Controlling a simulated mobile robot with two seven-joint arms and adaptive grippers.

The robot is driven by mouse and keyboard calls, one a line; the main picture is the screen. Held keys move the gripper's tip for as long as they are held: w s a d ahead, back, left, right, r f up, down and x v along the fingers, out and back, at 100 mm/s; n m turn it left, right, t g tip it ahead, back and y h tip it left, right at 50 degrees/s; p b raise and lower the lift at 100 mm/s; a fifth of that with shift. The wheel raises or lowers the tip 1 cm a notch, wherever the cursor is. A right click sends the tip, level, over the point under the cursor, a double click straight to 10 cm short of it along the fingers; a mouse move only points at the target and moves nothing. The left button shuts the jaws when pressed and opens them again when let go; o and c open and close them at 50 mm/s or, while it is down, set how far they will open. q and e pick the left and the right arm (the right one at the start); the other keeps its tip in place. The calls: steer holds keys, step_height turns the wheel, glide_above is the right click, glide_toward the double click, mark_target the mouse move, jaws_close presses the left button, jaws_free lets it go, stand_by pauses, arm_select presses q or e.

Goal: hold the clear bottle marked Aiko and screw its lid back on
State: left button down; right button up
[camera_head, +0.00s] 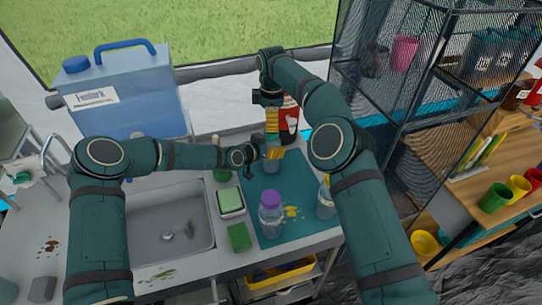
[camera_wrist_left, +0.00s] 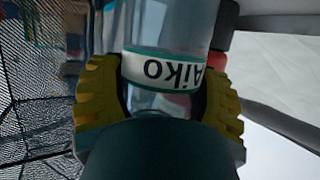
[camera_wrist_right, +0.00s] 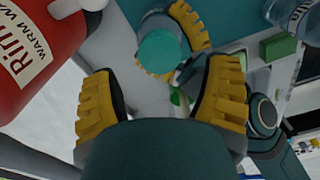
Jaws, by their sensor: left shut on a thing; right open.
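The clear bottle marked Aiko (camera_wrist_left: 165,70) is between the yellow fingers of my left gripper (camera_wrist_left: 160,100), its label upside down in the left wrist view. In the head view the bottle (camera_head: 271,166) is partly hidden by the grippers, near the back of the teal mat (camera_head: 295,175). A round teal lid (camera_wrist_right: 160,50) shows at the bottle's top in the right wrist view; how tightly it sits cannot be told. My right gripper (camera_wrist_right: 165,85) is open and empty. It points down from above, its fingers on either side of the view of the lid, apart from it.
A red container (camera_wrist_right: 35,55) stands close beside the right gripper. A purple-lidded bottle (camera_head: 270,215) and another clear bottle (camera_head: 325,200) stand on the mat. Green sponges (camera_head: 239,237) lie left of it, beside the sink (camera_head: 165,225). A blue water tank (camera_head: 125,95) stands behind.

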steer(key=shift+o, duration=0.2)
step_height(320, 180, up, 2)
steer(key=shift+r+n, duration=0.15)
steer(key=shift+n, duration=0.85)
steer(key=shift+r+n, duration=0.6)
steer(key=shift+f, duration=0.1)
steer(key=shift+f, duration=3.9)
steer(key=shift+c, duration=0.3)
steer(key=c, duration=1.2)
steer(key=shift+m, duration=1.7)
steer(key=shift+c, duration=0.2)
